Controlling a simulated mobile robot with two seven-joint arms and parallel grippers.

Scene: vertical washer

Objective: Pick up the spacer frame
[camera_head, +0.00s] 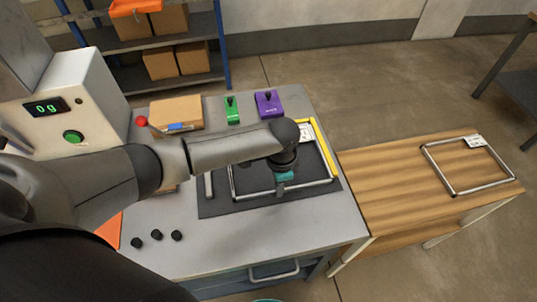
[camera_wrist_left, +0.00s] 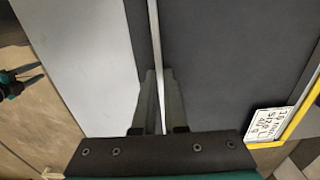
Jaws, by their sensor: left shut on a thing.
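A silver rectangular spacer frame (camera_head: 234,183) is over the dark mat on the grey workbench, with a white label (camera_head: 306,133) at its far side. The label also shows in the left wrist view (camera_wrist_left: 270,122). My left gripper (camera_head: 282,187) is shut on the near bar of this frame. In the left wrist view the bar (camera_wrist_left: 155,35) runs between the fingers (camera_wrist_left: 158,105). Whether the frame touches the mat is unclear. My arm hides part of it. A second spacer frame (camera_head: 452,183) lies on the wooden table. My right gripper (camera_wrist_left: 22,80) shows at the left edge, fingers apart and empty.
A yellow edge strip (camera_head: 324,148) borders the mat (camera_head: 213,206). Green (camera_head: 232,111) and purple (camera_head: 268,104) devices and a cardboard box (camera_head: 177,112) stand at the back. A scale display (camera_head: 45,107) is left. Black knobs (camera_head: 156,235) sit near the front. The wooden table (camera_head: 385,190) has free room.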

